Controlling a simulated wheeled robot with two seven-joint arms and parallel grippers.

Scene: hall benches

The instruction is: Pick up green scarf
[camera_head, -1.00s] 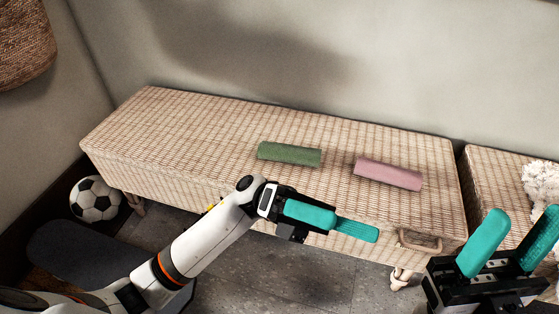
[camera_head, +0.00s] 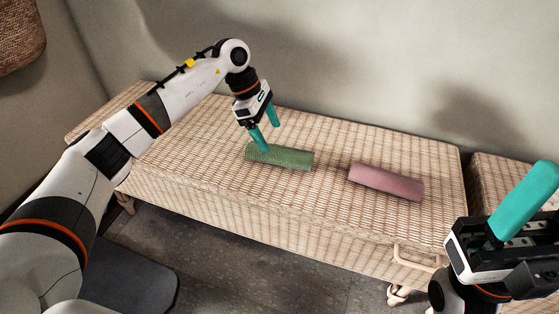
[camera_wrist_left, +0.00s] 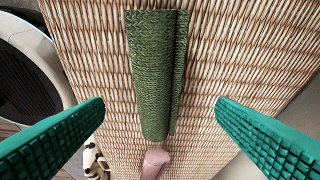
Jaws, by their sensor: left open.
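The green scarf (camera_head: 286,158) is a rolled cylinder lying on the woven bench top, left of a pink roll. My left gripper (camera_head: 270,138) points down at the scarf's left end, with one finger overlapping that end in the head view. In the left wrist view the scarf (camera_wrist_left: 155,75) lies lengthwise between the spread fingers, with clear gaps on both sides. The left gripper is open and empty. My right gripper (camera_head: 522,205) is at the lower right, away from the scarf; only one finger shows clearly.
The pink roll (camera_head: 386,182) lies right of the scarf with a gap between them. The woven bench (camera_head: 340,222) stands close to the wall and is otherwise bare. A second bench (camera_head: 487,175) is at right. A wicker basket (camera_head: 20,35) is at upper left.

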